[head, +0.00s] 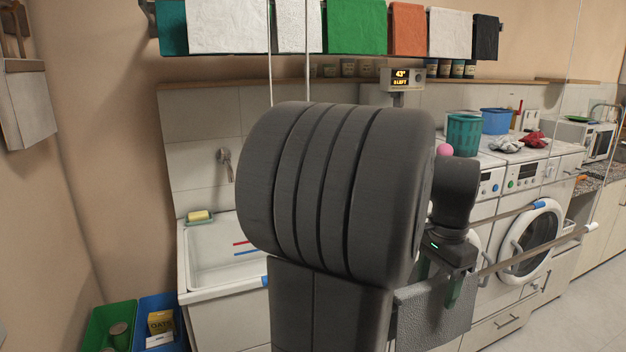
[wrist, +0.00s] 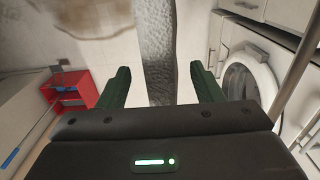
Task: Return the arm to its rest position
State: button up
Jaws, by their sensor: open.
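My arm fills the middle of the head view, with a large dark grey joint in front. My gripper (head: 455,290) hangs at the lower right of that joint, pointing down, beside a grey towel (head: 432,315). In the wrist view my gripper (wrist: 162,88) has its two green fingers wide apart. The grey towel (wrist: 158,50) shows as a strip between and beyond the fingers. Whether the fingers touch the towel cannot be told. My arm hides part of the sink counter and the machine behind it.
A sink (head: 215,255) stands at left. Green (head: 100,325) and blue (head: 150,305) bins are at lower left. A red crate (wrist: 82,90) shows in the wrist view. Floor at lower right is clear.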

notch_tip(320, 180, down, 3)
jog(key=shift+r, duration=0.2)
jog(key=shift+r+p, duration=0.35)
jog(key=shift+r, duration=0.5)
jog(key=shift+f, duration=0.15)
